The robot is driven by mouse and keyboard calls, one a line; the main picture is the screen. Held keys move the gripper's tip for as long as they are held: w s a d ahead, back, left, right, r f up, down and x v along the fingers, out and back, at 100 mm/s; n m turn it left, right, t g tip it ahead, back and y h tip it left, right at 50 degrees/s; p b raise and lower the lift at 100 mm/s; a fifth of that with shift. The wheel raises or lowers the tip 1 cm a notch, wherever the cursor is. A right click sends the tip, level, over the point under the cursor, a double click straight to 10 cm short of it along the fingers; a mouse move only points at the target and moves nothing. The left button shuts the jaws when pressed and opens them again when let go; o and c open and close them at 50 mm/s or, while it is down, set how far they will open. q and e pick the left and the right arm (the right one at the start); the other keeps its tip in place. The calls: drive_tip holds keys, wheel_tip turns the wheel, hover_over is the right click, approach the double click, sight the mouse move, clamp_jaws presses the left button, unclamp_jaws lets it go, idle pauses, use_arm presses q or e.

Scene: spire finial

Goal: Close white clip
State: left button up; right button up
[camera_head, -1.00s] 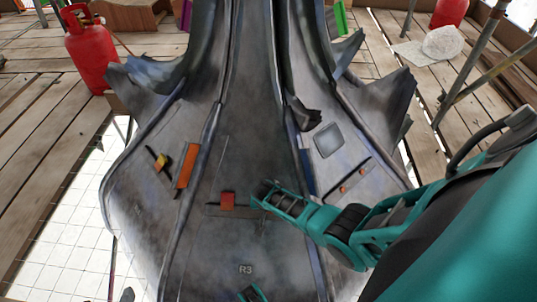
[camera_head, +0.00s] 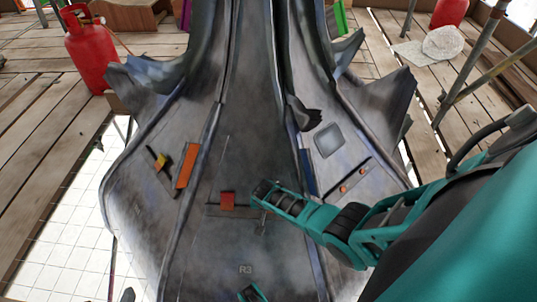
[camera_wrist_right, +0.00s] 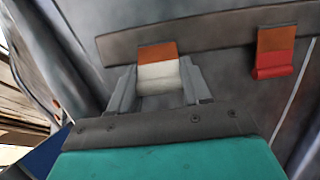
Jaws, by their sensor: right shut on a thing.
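The white clip (camera_wrist_right: 158,76) shows in the right wrist view, with an orange-brown part above it on a dark bar (camera_wrist_right: 215,32). My right gripper (camera_wrist_right: 156,88) is shut on the white clip, one finger on each side of it. In the head view my right gripper (camera_head: 262,192) reaches the lower middle of the grey spire (camera_head: 245,130) from the right and hides the white clip.
A red clip (camera_wrist_right: 273,62) with an orange-brown top sits on the same bar; it also shows in the head view (camera_head: 227,201). An orange bar (camera_head: 187,166) and a yellow-red clip (camera_head: 161,162) are left. A red gas bottle (camera_head: 87,50) stands on the planks.

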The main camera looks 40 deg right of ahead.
drive_tip(key=shift+w+d+g, duration=0.2)
drive_tip(key=shift+d+g, duration=0.05)
drive_tip(key=shift+g, duration=0.05)
drive_tip(key=shift+w+d+f+g+y+b, duration=0.35)
drive_tip(key=shift+g+y+b, duration=0.35)
drive_tip(key=shift+y+b, duration=0.15)
drive_tip(key=shift+w+g+b, duration=0.1)
drive_tip(key=shift+g+b, duration=0.2)
drive_tip(key=shift+b, duration=0.05)
drive_tip(key=shift+y, duration=0.35)
drive_tip(key=shift+r+g+b, duration=0.1)
drive_tip(key=shift+g+b, duration=0.2)
use_arm(q)
drive_tip(key=shift+w+d+f+h, duration=0.2)
drive_tip(key=shift+d+f+h, duration=0.1)
drive_tip(key=shift+d+f, duration=0.2)
use_arm(e)
drive_tip(key=o, duration=1.1)
drive_tip(key=shift+c, duration=0.2)
use_arm(q)
drive_tip(key=shift+a, duration=0.1)
use_arm(e)
drive_tip(key=shift+r, duration=0.15)
